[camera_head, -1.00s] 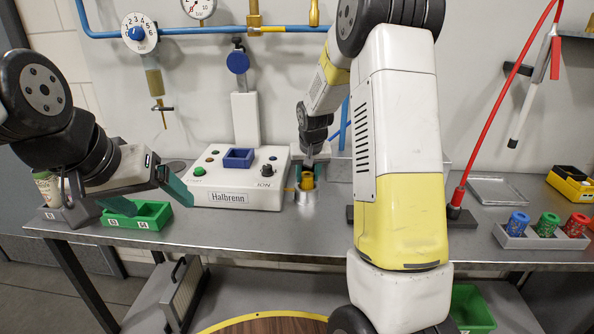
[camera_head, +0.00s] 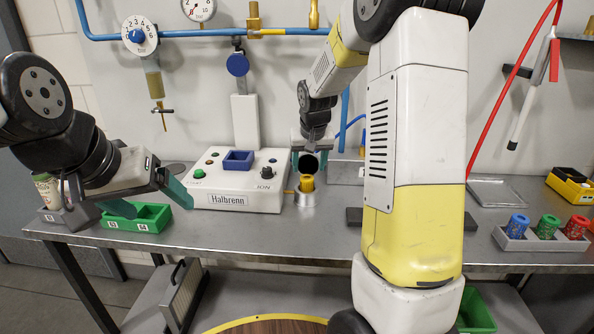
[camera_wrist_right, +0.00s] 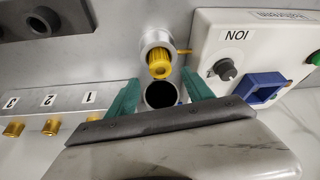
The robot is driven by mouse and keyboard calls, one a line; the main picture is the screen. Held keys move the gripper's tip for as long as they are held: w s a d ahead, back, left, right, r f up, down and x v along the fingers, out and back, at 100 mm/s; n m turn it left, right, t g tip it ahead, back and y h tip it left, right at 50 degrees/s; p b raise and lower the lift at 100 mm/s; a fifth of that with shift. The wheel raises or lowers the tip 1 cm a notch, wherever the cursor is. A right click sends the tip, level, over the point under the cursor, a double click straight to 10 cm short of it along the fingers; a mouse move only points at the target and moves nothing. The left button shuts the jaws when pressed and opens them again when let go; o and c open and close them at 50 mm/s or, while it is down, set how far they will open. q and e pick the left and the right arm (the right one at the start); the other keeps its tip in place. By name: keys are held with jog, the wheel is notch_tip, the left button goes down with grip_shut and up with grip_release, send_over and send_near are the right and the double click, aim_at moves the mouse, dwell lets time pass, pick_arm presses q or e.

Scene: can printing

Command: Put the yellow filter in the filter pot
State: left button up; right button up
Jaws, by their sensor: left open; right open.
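The yellow filter (camera_head: 306,184) stands upright in the round metal filter pot (camera_head: 306,200), its top showing above the rim. In the right wrist view the filter (camera_wrist_right: 160,65) sits inside the pot's ring (camera_wrist_right: 157,39). My right gripper (camera_head: 309,163) is open just above and behind the filter, apart from it. A round piece with a black face (camera_head: 308,162) shows between its green fingers, with gaps at both sides in the wrist view; it looks like the pot's lid, but I cannot be sure. My left gripper (camera_head: 152,203) is open and empty above the green tray (camera_head: 124,224).
The white Halbrenn box (camera_head: 232,200) stands just left of the pot. Brass fittings (camera_wrist_right: 51,126) numbered 1 to 3 show in the wrist view. A holder (camera_head: 527,241) with blue, green and red pieces is at the right. The tabletop in front of the pot is clear.

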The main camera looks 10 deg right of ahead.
jog(key=s+a+r+y, duration=0.2)
jog(key=s+r, duration=1)
jog(key=s, duration=0.4)
jog(key=s+a+n+t, duration=0.1)
jog(key=s+a, duration=0.1)
jog(key=s, duration=1.2)
jog(key=shift+a+f+n+t+y, duration=0.15)
jog(key=shift+a+n+t+y, duration=0.1)
jog(key=shift+n+t+y, duration=0.05)
